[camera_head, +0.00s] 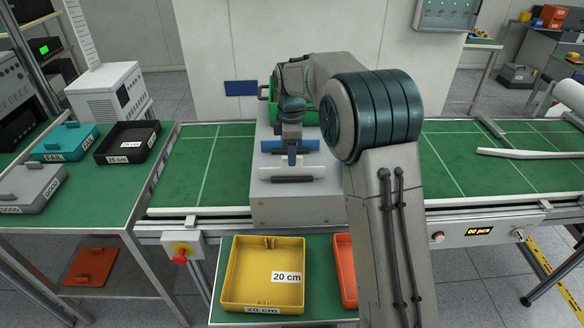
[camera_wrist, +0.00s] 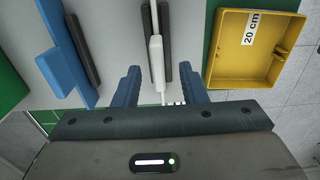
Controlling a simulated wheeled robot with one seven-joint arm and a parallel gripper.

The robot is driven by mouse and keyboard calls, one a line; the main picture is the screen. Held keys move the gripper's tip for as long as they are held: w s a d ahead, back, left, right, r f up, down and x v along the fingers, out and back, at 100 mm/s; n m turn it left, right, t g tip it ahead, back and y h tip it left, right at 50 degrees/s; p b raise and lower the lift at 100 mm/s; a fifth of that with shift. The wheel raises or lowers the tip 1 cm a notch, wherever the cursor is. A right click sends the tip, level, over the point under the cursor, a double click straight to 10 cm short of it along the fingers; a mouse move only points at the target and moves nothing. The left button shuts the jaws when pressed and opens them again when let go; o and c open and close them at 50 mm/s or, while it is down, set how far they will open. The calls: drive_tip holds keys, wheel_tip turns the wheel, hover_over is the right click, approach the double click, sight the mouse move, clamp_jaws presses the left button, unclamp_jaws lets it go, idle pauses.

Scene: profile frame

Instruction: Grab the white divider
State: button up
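The white divider (camera_head: 268,172) lies on top of the grey block (camera_head: 295,207) on the green conveyor, with a dark bar beside it on the near side. In the wrist view the white divider (camera_wrist: 156,60) runs between the two blue fingers of my gripper (camera_wrist: 160,70). The fingers are open, with a gap on each side of it. In the head view my gripper (camera_head: 291,155) points down over the block and hides part of the divider. Whether the fingertips reach down beside the divider is hard to tell.
A blue divider (camera_wrist: 65,68) lies on the block's far side, close to one finger. A green bin (camera_head: 312,117) stands behind. A yellow 20 cm tray (camera_head: 235,300) and an orange tray (camera_head: 345,270) stand in front.

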drive_tip(key=shift+w+f+p, duration=0.1)
drive_tip(key=shift+f+p, duration=0.45)
drive_tip(key=shift+f, duration=1.55)
clamp_jaws()
drive_tip(key=shift+r+b, duration=0.3)
drive_tip(key=shift+r, duration=0.3)
wheel_tip(320, 180, up, 3)
drive_tip(key=shift+w+f+b, duration=0.1)
drive_tip(key=shift+f+b, duration=0.05)
drive_tip(key=shift+b, duration=0.35)
drive_tip(key=w+a+r+p, duration=0.2)
drive_tip(key=w+a+r, duration=0.4)
drive_tip(key=w, duration=0.3)
drive_tip(key=shift+w+r+p, duration=0.35)
drive_tip(key=shift+w+r, duration=0.05)
drive_tip(key=shift+r, duration=0.15)
